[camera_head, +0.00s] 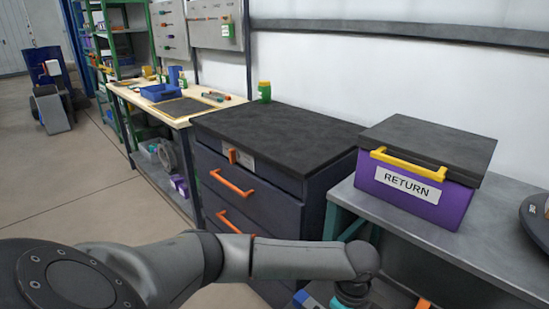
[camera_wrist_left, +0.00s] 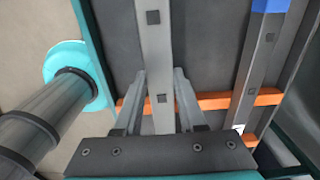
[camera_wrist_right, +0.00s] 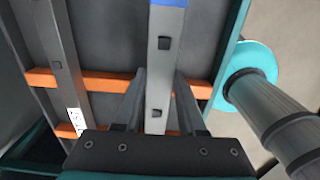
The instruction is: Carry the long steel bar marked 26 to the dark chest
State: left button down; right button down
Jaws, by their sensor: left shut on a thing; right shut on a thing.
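In the left wrist view, my left gripper (camera_wrist_left: 160,76) is shut on a grey steel bar (camera_wrist_left: 153,40) with dark square holes. In the right wrist view, my right gripper (camera_wrist_right: 161,76) is shut on a grey steel bar (camera_wrist_right: 161,60) with a blue end at the top. I cannot tell whether both hold the same bar. Another bar (camera_wrist_left: 258,60) with a blue end lies beside the left one. A bar (camera_wrist_right: 60,65) beside the right one carries a white label, not clearly readable.
A purple RETURN box (camera_head: 405,203) with a yellow handle stands on a grey bench (camera_head: 480,250) right of the chest. A wooden workbench (camera_head: 200,106) with a blue tray is left of it. Orange crosspieces (camera_wrist_left: 218,100) run under the bars. Open floor (camera_head: 60,180) is at left.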

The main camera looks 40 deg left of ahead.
aim_at(256, 132)
jog(key=j, duration=2)
jog(key=i+j, duration=0.1)
jog(key=j, duration=1.85)
